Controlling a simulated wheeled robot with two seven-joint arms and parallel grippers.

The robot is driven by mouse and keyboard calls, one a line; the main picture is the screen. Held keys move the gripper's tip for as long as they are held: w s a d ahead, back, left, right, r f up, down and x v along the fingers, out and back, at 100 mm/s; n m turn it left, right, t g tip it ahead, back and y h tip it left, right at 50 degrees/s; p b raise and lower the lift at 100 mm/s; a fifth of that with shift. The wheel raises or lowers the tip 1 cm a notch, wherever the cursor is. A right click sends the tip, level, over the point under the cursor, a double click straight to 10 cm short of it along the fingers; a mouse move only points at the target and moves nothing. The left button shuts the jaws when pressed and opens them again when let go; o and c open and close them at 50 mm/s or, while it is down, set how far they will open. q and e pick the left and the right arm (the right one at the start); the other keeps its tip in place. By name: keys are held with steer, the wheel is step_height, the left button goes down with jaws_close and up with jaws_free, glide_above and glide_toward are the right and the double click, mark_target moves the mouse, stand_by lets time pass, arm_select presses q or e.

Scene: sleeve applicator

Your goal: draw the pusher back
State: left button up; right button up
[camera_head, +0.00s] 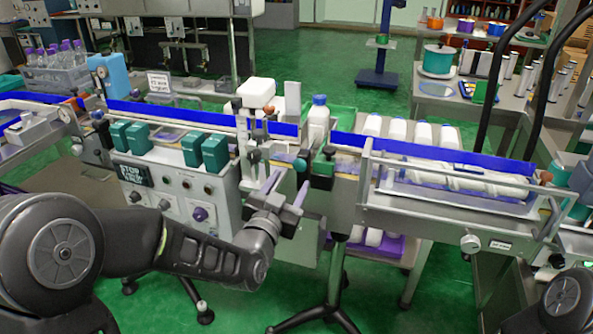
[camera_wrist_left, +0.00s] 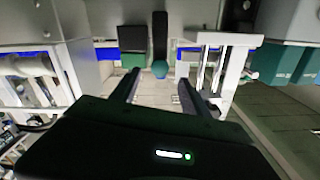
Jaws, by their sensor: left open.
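The pusher appears in the left wrist view as a dark bar ending in a round teal knob (camera_wrist_left: 160,69). In the head view a small teal knob (camera_head: 300,165) shows beside a dark green block (camera_head: 322,170) at the conveyor's front edge. My left gripper (camera_head: 287,187) is open and empty just in front of and below this knob. In the left wrist view the fingers of my left gripper (camera_wrist_left: 159,88) stand apart, with the knob between and beyond their tips. I cannot tell whether either finger touches it. My right gripper is out of view.
A white bottle with a blue cap (camera_head: 319,122) stands on the conveyor behind the knob. Several white bottles lie behind the rail (camera_head: 450,170) at right. Teal blocks (camera_head: 205,150) line the conveyor at left. A white bracket (camera_wrist_left: 222,75) stands close beside one finger.

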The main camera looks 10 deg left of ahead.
mark_target(299, 167)
arm_select(q)
steer(key=w, duration=0.5)
steer(key=shift+w+d, duration=0.2)
steer(key=shift+w, duration=0.2)
steer(key=shift+c, duration=0.4)
jaws_close()
stand_by(0.6)
